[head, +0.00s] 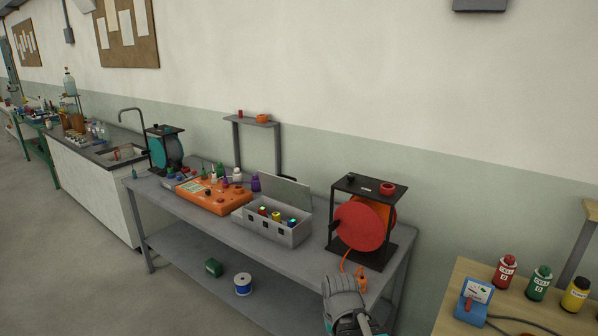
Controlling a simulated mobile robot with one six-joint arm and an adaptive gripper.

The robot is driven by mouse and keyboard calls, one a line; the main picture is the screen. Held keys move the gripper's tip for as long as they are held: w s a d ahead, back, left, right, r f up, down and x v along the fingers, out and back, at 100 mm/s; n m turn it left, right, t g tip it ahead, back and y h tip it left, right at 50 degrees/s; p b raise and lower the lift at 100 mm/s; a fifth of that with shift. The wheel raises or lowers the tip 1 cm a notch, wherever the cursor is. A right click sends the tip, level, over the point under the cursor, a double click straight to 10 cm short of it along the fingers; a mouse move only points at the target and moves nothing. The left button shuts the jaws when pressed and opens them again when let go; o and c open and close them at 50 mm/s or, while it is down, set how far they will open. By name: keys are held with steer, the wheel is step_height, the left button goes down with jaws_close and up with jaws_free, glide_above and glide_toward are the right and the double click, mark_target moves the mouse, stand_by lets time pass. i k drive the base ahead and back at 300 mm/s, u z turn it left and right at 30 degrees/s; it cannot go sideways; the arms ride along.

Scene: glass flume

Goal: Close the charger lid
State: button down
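The charger (284,235) is a grey box on the grey workbench. Its lid (285,192) stands raised at the back edge, tilted up and open. Several small cells with coloured tops, including green, red and yellow, show inside the box. My arm shows at the bottom edge of the head view, in front of the bench's right end. My gripper (362,322) seems to be the dark part there, partly cut off by the frame. It is apart from the charger, to the right and nearer to me. Its fingers are not clear.
A red cable reel (361,226) in a black frame stands right of the charger, its orange cable hanging forward. An orange case (213,199) with bottles behind it is to the left. A blue-white spool (243,283) lies on the lower shelf (205,262). A wooden table (452,302) is at right.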

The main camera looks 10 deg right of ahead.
mark_target(298, 196)
steer(key=i, duration=1.4)
steer(key=u, duration=0.1)
